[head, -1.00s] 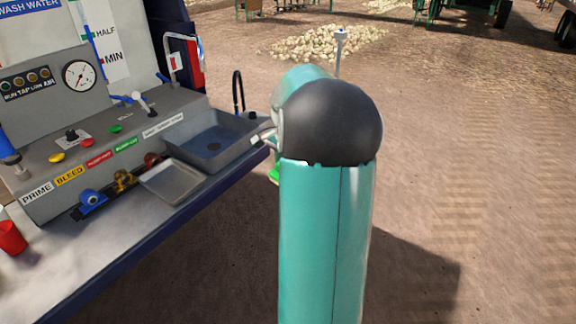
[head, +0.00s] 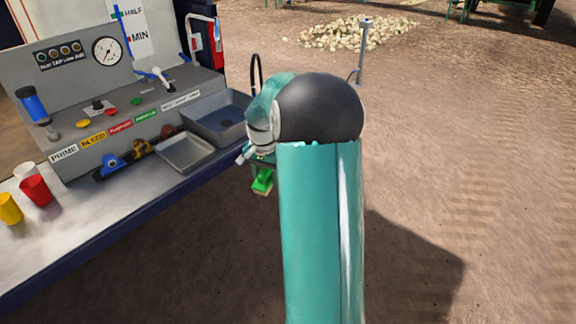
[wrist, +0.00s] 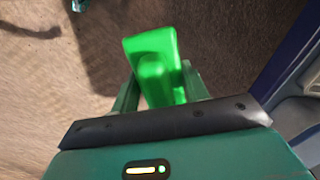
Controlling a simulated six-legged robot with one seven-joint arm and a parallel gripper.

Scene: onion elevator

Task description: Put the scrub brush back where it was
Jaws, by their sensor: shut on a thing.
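The scrub brush (head: 262,184) is green and hangs below my gripper (head: 261,165) in the head view, off the counter's edge and over the dirt. In the wrist view the brush (wrist: 152,50) sits between the two fingers of my gripper (wrist: 160,88), which is shut on it. Its block points away from the wrist camera. Bristles cannot be made out. My arm hides part of the gripper in the head view.
The counter (head: 110,205) holds a shallow grey tray (head: 186,154), a sink (head: 218,124), a panel with knobs and a gauge (head: 107,51), and red (head: 37,190), yellow (head: 9,208) and white cups. Open dirt lies to the right, with a pile of onions (head: 350,32) behind.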

